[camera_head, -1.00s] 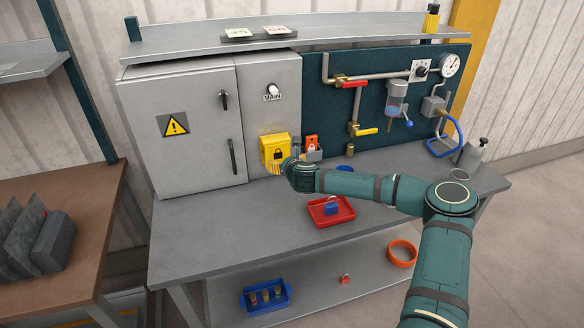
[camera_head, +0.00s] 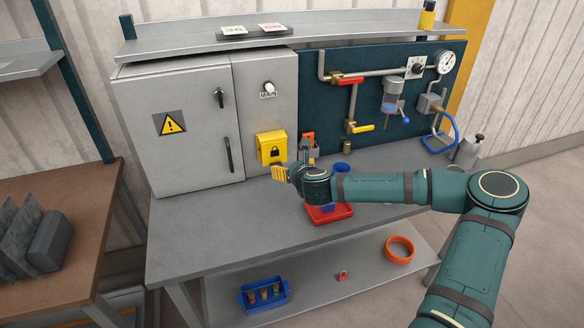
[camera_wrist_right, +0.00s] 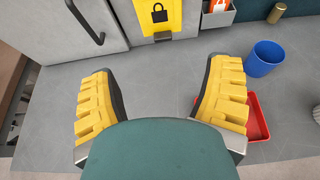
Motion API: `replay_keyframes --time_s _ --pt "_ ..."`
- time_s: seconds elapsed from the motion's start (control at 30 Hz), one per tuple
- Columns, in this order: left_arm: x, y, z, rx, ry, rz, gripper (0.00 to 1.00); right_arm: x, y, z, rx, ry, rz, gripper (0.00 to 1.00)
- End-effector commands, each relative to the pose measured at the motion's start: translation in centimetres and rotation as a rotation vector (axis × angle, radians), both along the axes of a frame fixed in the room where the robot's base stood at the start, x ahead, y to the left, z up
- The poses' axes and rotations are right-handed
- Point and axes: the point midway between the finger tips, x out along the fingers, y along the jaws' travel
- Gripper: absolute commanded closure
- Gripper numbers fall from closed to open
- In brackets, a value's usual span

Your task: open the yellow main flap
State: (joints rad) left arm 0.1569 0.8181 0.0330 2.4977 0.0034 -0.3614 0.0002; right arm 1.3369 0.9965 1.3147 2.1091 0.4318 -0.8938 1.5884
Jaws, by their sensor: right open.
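The yellow main flap (camera_head: 271,146), with a black padlock symbol, sits shut on the narrow grey cabinet panel below the MAIN switch (camera_head: 268,88). Its lower part also shows at the top of the right wrist view (camera_wrist_right: 160,17), with a dark tab at its bottom edge. My right gripper (camera_head: 281,173) is in front of and below the flap, apart from it, over the bench. In the right wrist view its two yellow-padded fingers (camera_wrist_right: 162,98) are spread wide with nothing between them. My left gripper is in neither view.
A red tray (camera_head: 328,214) lies on the bench, partly hidden by my right arm. A blue cup (camera_wrist_right: 263,58) and a grey holder with an orange item (camera_wrist_right: 218,12) stand to the right of the flap. The bench (camera_head: 215,228) is clear on the left.

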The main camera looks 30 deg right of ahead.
Motion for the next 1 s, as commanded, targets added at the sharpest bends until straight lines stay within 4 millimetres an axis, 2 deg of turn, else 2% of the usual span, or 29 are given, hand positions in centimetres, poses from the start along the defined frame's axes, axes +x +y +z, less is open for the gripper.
replay_keyframes --time_s 0.27,0.37,0.47,0.57,0.6,0.67,0.7,0.8,0.9,1.0 --pt "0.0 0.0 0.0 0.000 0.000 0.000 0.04 0.0 0.1 -0.1 -0.003 0.002 0.005 0.22" --pt "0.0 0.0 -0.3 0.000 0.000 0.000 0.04 0.2 1.7 -1.1 -0.040 0.021 0.056 0.22" --pt "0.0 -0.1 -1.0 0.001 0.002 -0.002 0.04 0.3 5.4 -3.5 -0.138 0.063 0.188 0.22" --pt "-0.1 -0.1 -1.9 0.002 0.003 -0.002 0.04 -0.2 10.8 -7.0 -0.297 0.118 0.395 0.22" --pt "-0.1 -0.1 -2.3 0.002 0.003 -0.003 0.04 -0.7 13.1 -8.6 -0.372 0.139 0.492 0.22" --pt "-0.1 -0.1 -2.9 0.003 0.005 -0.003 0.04 -1.8 16.4 -11.0 -0.489 0.166 0.640 0.22" --pt "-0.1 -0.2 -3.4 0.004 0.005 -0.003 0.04 -2.7 18.5 -12.7 -0.571 0.178 0.744 0.22" --pt "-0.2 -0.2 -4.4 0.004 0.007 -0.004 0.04 -5.7 23.1 -16.7 -0.780 0.198 1.011 0.22" --pt "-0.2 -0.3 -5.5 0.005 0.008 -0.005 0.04 -9.2 26.5 -20.5 -0.992 0.195 1.275 0.22" --pt "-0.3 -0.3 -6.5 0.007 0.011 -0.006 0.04 -13.0 28.6 -23.8 -1.196 0.170 1.535 0.22"
